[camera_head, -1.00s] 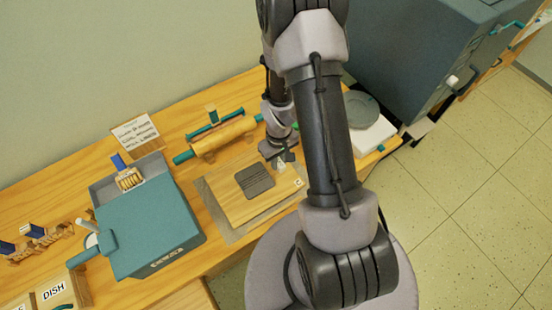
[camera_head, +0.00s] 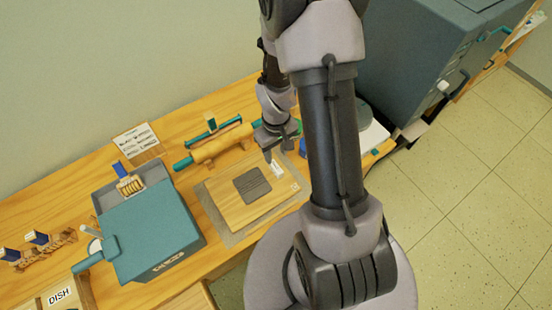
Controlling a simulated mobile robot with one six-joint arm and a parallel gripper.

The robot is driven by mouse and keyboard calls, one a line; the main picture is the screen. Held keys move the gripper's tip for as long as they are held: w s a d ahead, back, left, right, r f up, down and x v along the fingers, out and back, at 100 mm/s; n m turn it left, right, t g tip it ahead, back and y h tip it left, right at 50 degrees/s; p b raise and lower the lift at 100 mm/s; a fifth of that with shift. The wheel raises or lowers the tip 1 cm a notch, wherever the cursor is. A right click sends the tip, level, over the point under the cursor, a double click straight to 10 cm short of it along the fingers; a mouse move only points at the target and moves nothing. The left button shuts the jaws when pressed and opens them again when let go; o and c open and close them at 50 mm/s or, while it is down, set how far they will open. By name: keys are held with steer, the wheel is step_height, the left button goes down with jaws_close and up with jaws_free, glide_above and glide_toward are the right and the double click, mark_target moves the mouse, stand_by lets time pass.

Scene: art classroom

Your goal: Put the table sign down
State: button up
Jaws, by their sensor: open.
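A small white table sign (camera_head: 277,169) rests on the wooden board (camera_head: 225,203), near its back right corner. The sign looks small here, and its face cannot be read. My gripper (camera_head: 276,153) is just above and behind the sign, with its fingers apart and nothing visible between them. There seems to be a small gap between the fingers and the sign.
A dark ribbed pad (camera_head: 252,185) lies on the board. A roller (camera_head: 220,144) with teal handles lies behind it. A teal box-shaped machine (camera_head: 150,235) stands left, a written card (camera_head: 137,140) behind it. A grey-blue cabinet (camera_head: 415,60) is at right.

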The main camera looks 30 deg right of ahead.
steer(key=a+r+m+t, duration=0.2)
steer(key=a+r, duration=0.2)
steer(key=r, duration=1.1)
steer(key=s+a+r+m+t+y, duration=0.1)
steer(key=s+a+r+t, duration=0.1)
steer(key=s+a+r, duration=0.3)
steer(key=s+a+r+m+t+y, duration=0.1)
steer(key=s+a+r, duration=0.4)
steer(key=r, duration=0.6)
steer(key=shift+s+a+r+m+t, duration=0.2)
steer(key=shift+s+a+m+t, duration=0.15)
steer(key=shift+s, duration=0.35)
